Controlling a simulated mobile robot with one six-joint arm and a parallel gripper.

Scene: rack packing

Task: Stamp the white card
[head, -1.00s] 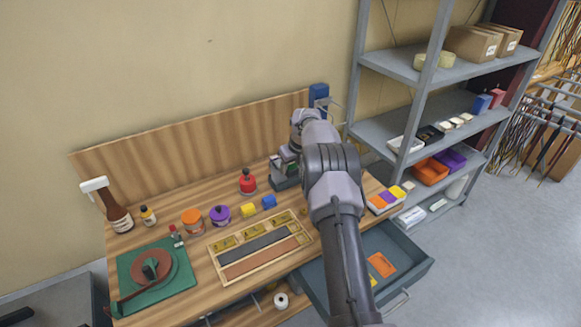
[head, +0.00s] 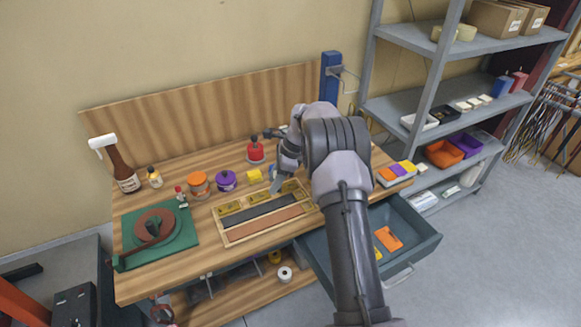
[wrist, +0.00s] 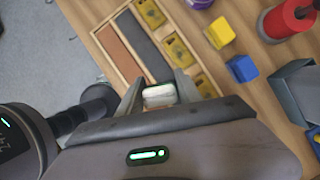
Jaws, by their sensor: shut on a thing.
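My gripper (wrist: 160,90) is shut on a small pale, whitish block (wrist: 159,97), seen between its two fingers in the wrist view. The block hides what lies right under it, and I cannot tell whether it touches anything. In the head view my gripper (head: 277,185) is over the right back part of a wooden tray (head: 228,242), and the held block does not show clearly. The tray has a dark grey strip (head: 257,217), a brown strip (head: 264,229) and a row of yellow plates (wrist: 150,13). I cannot make out the white card for certain.
A dark grey device (wrist: 295,92) is at the right in the wrist view. An open drawer (head: 425,242) juts out at the front right.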

